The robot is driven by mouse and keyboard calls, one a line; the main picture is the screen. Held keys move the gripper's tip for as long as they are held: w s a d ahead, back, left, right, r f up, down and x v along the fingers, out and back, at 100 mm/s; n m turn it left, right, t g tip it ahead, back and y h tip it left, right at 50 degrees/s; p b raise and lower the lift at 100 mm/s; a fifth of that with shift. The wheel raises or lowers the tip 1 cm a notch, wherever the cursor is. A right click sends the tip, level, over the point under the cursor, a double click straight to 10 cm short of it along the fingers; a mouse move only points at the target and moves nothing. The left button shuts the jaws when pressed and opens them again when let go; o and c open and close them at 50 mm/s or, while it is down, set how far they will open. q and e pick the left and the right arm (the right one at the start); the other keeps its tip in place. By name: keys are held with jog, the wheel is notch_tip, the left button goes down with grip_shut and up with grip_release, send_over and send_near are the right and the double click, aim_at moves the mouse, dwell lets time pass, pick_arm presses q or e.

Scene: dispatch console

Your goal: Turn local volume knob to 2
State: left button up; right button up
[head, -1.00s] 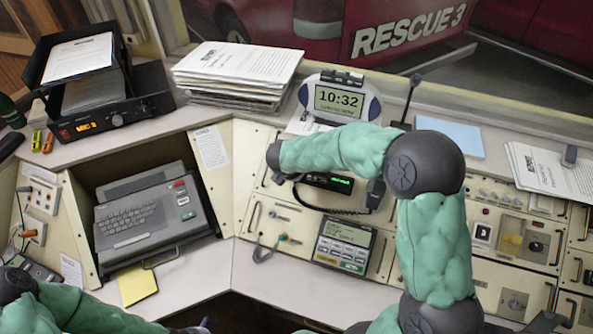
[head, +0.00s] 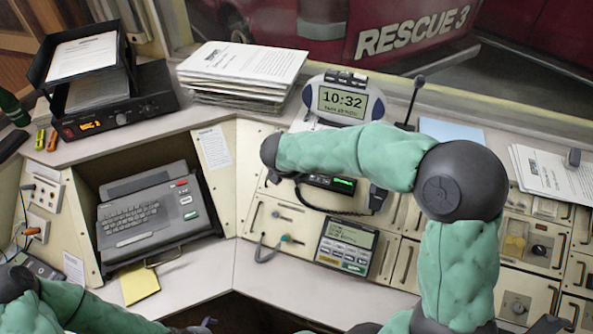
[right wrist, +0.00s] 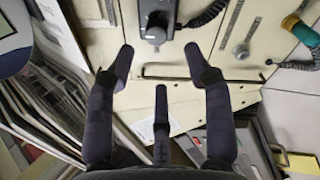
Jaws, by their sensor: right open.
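I cannot read which control is the local volume knob. A round dark knob (head: 540,250) sits on a panel at the right, and another small one (head: 118,119) is on the black amber-display radio (head: 85,127) at the left. In the right wrist view my right gripper (right wrist: 158,60) is open and empty, its fingers spread above the cream console panel. In the head view this hand is mostly hidden at the end of its arm, left of the green-display radio. My left gripper (head: 203,327) shows only as a dark tip at the bottom edge; its jaws are unclear.
A corded black handset (head: 378,197) hangs by the green-display radio (head: 340,184) and shows ahead of my right fingers (right wrist: 157,22). A paper stack (head: 243,70), clock (head: 343,100), keypad unit (head: 345,245) and keyboard terminal (head: 150,210) surround the panel.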

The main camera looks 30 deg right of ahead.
jog(key=v, duration=0.5)
jog(key=shift+f, duration=0.1)
dwell(0.4)
